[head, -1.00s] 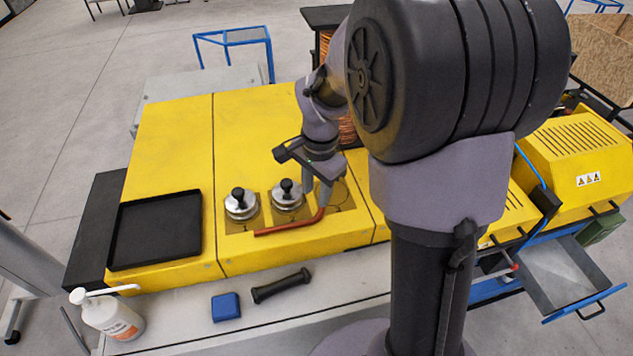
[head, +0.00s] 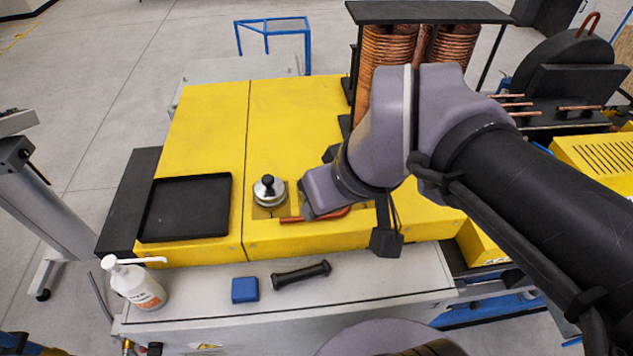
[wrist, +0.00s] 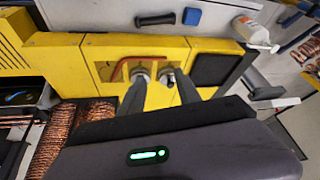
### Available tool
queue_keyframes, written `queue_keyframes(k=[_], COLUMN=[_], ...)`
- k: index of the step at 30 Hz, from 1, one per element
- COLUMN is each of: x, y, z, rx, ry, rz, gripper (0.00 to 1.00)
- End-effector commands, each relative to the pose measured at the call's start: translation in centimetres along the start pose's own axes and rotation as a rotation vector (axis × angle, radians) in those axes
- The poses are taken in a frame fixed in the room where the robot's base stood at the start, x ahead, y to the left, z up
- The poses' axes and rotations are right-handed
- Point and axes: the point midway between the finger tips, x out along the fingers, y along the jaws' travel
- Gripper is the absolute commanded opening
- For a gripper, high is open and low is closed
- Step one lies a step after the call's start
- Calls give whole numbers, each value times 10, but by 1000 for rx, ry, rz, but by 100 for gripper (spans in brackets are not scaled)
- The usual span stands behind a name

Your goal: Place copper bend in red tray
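The copper bend (head: 291,219) lies on the yellow machine's front recess, partly hidden by my arm in the head view. The wrist view shows its L shape (wrist: 143,55), with a long run and a short turned leg. My gripper (wrist: 162,77) is open and empty in the wrist view, its two fingers apart over the machine and short of the bend. The head view hides the fingertips behind my arm. No red tray shows; a black tray (head: 160,232) sits empty on the machine's left part, and also shows in the wrist view (wrist: 210,69).
Copper coils (head: 388,65) stand behind.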

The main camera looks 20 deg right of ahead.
Motion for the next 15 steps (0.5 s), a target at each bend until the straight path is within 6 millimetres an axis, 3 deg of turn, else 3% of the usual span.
queue_keyframes(k=[3,9,12,15], x=[18,64,86,101], y=[32,92,117,132], z=[-35,-77,-86,-90], rx=[-457,-1229,-1509,-1680], ry=[-112,-271,-310,-326], rz=[1,-122,-207,-270], gripper=[40,40,40,40])
